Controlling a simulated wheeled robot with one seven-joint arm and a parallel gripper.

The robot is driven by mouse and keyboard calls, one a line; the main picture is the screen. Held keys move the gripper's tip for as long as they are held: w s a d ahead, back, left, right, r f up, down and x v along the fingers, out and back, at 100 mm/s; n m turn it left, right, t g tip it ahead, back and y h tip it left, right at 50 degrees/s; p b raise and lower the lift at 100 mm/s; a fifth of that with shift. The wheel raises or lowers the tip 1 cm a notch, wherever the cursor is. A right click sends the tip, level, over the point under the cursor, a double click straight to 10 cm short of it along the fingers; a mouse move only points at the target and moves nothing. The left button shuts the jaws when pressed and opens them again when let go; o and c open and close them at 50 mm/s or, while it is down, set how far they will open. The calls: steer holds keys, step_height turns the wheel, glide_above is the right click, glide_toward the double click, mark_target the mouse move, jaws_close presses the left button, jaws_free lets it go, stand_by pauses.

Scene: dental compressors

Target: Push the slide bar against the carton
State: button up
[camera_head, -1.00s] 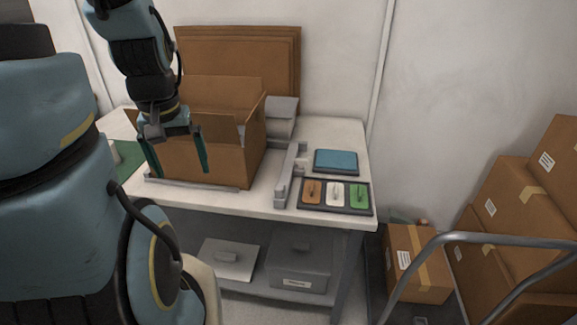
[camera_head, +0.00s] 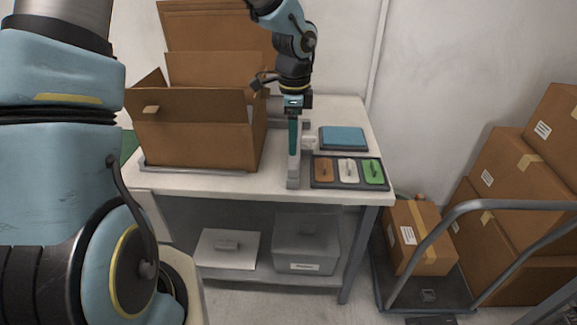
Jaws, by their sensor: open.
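The open brown carton (camera_head: 190,142) stands at the left of the table, its flaps up. The grey slide bar (camera_head: 294,177) stands to the right of the carton, with a strip of bare table between them. My gripper (camera_head: 293,150) is open and empty, pointing down at the slide bar. It is seen edge-on, so its teal fingers overlap and hide part of the bar. I cannot tell whether they touch the bar.
A tray (camera_head: 348,185) with orange, white and green compartments lies right of the bar, with a blue pad (camera_head: 343,138) behind it. A low rail (camera_head: 190,171) runs along the carton's front. Boxes and a trolley (camera_head: 427,290) stand right of the table.

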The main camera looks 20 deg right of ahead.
mark_target(293, 165)
step_height(293, 165, down, 9)
steer(key=shift+p, duration=0.5)
steer(key=shift+c, duration=0.2)
jaws_close()
stand_by(1.0)
